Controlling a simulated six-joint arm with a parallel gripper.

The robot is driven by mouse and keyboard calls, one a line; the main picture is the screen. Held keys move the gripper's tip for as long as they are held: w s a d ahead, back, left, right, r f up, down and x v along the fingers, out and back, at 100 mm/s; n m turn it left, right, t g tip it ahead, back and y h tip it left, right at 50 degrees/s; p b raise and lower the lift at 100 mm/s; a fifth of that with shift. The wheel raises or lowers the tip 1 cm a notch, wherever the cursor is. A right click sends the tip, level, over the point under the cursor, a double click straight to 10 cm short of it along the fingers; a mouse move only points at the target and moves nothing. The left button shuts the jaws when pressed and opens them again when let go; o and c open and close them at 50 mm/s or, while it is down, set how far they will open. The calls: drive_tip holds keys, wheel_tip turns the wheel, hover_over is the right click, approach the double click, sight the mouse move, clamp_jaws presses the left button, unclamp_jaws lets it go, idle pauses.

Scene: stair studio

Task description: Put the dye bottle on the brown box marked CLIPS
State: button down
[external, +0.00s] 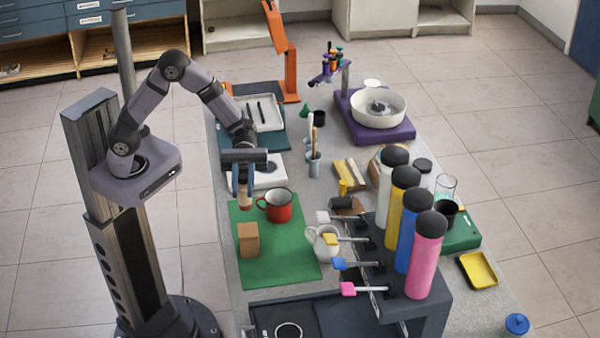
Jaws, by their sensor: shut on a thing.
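My gripper (245,182) points straight down over the far left part of the green mat (285,268). It is shut on a small brownish bottle (245,200), which I take to be the dye bottle. The fingers hide part of it. A brown box (248,239) stands on the mat's left side, a little nearer the camera than the held bottle. No marking on the box can be read from here. I cannot tell how high the bottle is above the mat.
A red mug (276,206) stands close right of the gripper, and a white jug (322,243) stands at the mat's right edge. Tall coloured bottles (426,260) stand in a rack with levers to the right. The near part of the mat is clear.

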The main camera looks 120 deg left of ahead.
drive_tip(key=shift+f+p, duration=0.6)
drive_tip(key=shift+f, duration=3.6)
drive_tip(key=shift+f, duration=0.2)
drive_tip(key=c, duration=1.6)
unclamp_jaws()
drive_tip(key=shift+o, duration=0.2)
drive_tip(key=shift+a+r, duration=0.1)
drive_tip(key=shift+r, duration=0.15)
drive_tip(key=b, duration=0.4)
approach(244, 208)
drive_tip(key=shift+s+a, duration=0.2)
